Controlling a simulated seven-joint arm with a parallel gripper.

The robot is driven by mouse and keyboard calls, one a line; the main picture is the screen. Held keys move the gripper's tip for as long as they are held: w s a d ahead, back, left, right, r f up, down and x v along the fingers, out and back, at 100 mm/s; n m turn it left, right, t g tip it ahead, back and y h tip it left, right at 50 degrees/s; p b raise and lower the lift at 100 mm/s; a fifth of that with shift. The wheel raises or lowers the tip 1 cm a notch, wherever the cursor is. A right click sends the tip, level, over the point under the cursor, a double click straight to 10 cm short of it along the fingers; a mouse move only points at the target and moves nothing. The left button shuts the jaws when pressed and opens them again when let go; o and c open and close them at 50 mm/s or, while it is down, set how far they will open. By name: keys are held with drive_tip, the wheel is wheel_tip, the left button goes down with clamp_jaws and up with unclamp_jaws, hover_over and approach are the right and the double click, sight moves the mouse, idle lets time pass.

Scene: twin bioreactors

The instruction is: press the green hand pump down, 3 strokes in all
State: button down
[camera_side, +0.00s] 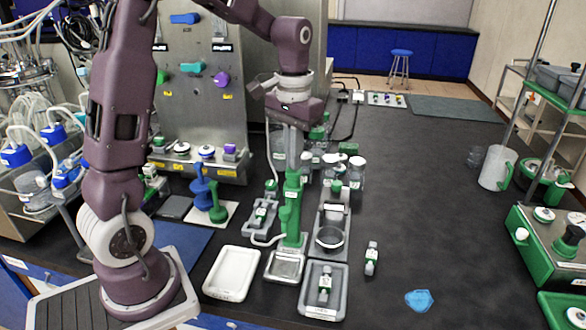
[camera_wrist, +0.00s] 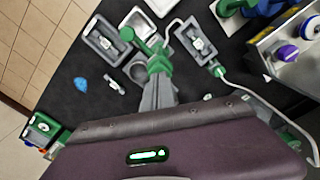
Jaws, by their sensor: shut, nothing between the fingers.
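The green hand pump (camera_side: 291,210) stands upright near the middle of the black bench, with a thin tube curving from its side. It also shows in the wrist view (camera_wrist: 157,62), partly hidden behind my fingers. My gripper (camera_side: 292,166) points straight down over the top of the pump, its fingers shut with nothing between them. In the wrist view the fingertips (camera_wrist: 158,78) lie right against the pump's green top in the picture. Whether they touch it or hang just above it, I cannot tell.
A white tray (camera_side: 232,290), a small metal tray (camera_side: 285,267) and a grey tray with a small bottle (camera_side: 325,285) stand in front. Lidded jars (camera_side: 357,172) stand behind. A blue hand-pump-like piece (camera_side: 202,186) is left.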

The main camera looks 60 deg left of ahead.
drive_tip(key=shift+f, duration=1.25)
drive_tip(key=shift+r, duration=1.8)
wheel_tip(320, 180, up, 6)
drive_tip(key=s+d+m+t, duration=0.1)
drive_tip(key=s+d, duration=0.4)
drive_tip(key=s, duration=0.5)
drive_tip(key=s+d+f+m+t, duration=0.1)
drive_tip(key=s+d+t, duration=0.3)
drive_tip(key=s, duration=0.5)
drive_tip(key=shift+s+d+m+t, duration=0.35)
drive_tip(key=shift+d+m, duration=0.15)
drive_tip(key=shift+d, duration=0.55)
